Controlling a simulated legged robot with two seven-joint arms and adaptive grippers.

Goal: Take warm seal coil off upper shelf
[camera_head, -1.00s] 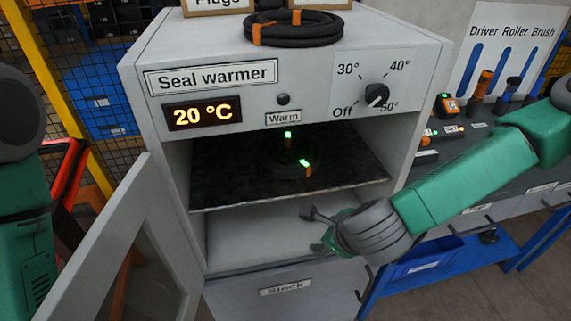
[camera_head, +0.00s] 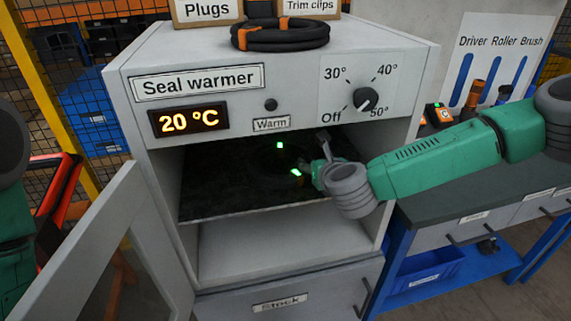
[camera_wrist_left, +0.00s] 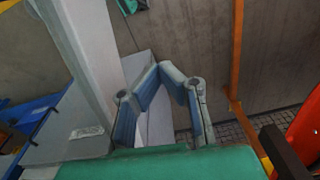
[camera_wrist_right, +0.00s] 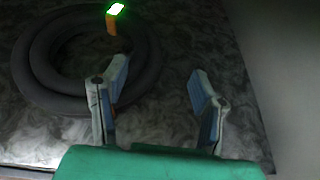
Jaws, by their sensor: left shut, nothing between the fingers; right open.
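The warm seal coil (camera_head: 262,168) is a dark ring with green-lit tags, lying on the dark upper shelf (camera_head: 205,200) inside the open seal warmer (camera_head: 200,50). In the right wrist view the coil (camera_wrist_right: 40,60) lies ahead and to the left, with an orange band under a glowing green tag (camera_wrist_right: 116,9). My right gripper (camera_head: 312,152) is open and empty at the right of the coil; in its wrist view the fingers (camera_wrist_right: 160,85) are apart, the left finger overlapping the coil's near right edge. Contact cannot be told. My left gripper (camera_wrist_left: 162,68) is shut and empty, away from the warmer.
The warmer's door (camera_head: 105,255) stands open at left. A second coil (camera_head: 280,35) with orange bands and the Plugs and Trim clips boxes (camera_head: 207,12) are on top. The display reads 20 °C. The lower compartment (camera_head: 270,240) looks empty. A bench (camera_head: 470,190) stands at right.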

